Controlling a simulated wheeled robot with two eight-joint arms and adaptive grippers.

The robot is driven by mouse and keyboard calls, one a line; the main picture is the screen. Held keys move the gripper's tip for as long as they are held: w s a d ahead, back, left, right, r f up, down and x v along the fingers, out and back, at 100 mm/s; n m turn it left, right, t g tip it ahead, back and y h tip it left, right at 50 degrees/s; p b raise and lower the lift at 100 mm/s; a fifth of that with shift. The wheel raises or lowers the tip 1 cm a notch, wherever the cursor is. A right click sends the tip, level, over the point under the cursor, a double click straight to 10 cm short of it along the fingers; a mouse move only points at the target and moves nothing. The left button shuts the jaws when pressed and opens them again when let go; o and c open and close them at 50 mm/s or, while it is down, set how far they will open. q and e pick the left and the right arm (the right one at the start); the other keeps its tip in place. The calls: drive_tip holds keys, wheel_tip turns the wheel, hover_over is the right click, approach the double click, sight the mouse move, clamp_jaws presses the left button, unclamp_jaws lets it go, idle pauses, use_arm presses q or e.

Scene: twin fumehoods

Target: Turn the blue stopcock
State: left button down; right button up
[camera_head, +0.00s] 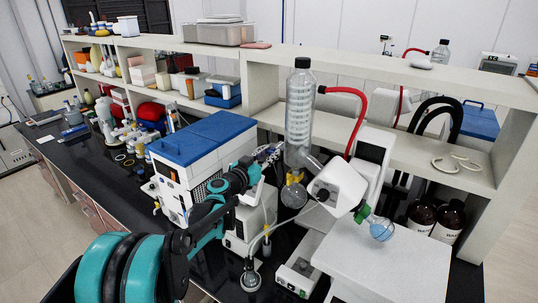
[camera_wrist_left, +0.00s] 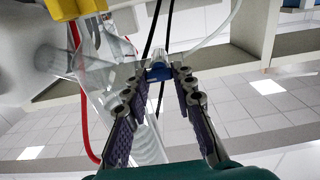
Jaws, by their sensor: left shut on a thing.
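My left gripper (camera_head: 270,154) reaches in from the left in the head view, in front of the glass condenser (camera_head: 300,115) of the rotary evaporator. The blue stopcock (camera_wrist_left: 158,72) shows in the left wrist view, between the two fingertips on the clear glassware. The left gripper is shut on it, with a fingertip on either side. In the head view I cannot make out the stopcock; the gripper seems to hide it. My right gripper is in neither view.
A red tube (camera_head: 358,125) loops beside the condenser. A yellow clip (camera_wrist_left: 68,8) sits on the glass close to the fingers. Two dark bottles (camera_head: 448,222) stand at the right under the shelf.

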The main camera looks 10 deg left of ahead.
use_arm(q)
drive_tip(key=shift+n, duration=0.3)
drive_tip(key=n+b, duration=0.1)
drive_tip(key=n, duration=0.2)
drive_tip(key=shift+a+f+n+b, duration=0.1)
drive_tip(key=shift+n+b, duration=0.25)
drive_tip(key=shift+n, duration=0.05)
drive_tip(key=n+b, duration=0.1)
drive_tip(key=n, duration=0.3)
drive_tip(key=shift+n, duration=0.3)
drive_tip(key=n+b, duration=0.1)
drive_tip(key=n, duration=0.3)
drive_tip(key=shift+w+a, duration=0.1)
drive_tip(key=n, duration=0.4)
drive_tip(key=shift+f+n+b, duration=0.1)
drive_tip(key=shift+n+b, duration=0.2)
drive_tip(key=shift+b, duration=0.05)
drive_tip(key=c, duration=1.2)
unclamp_jaws()
drive_tip(key=shift+a, duration=0.1)
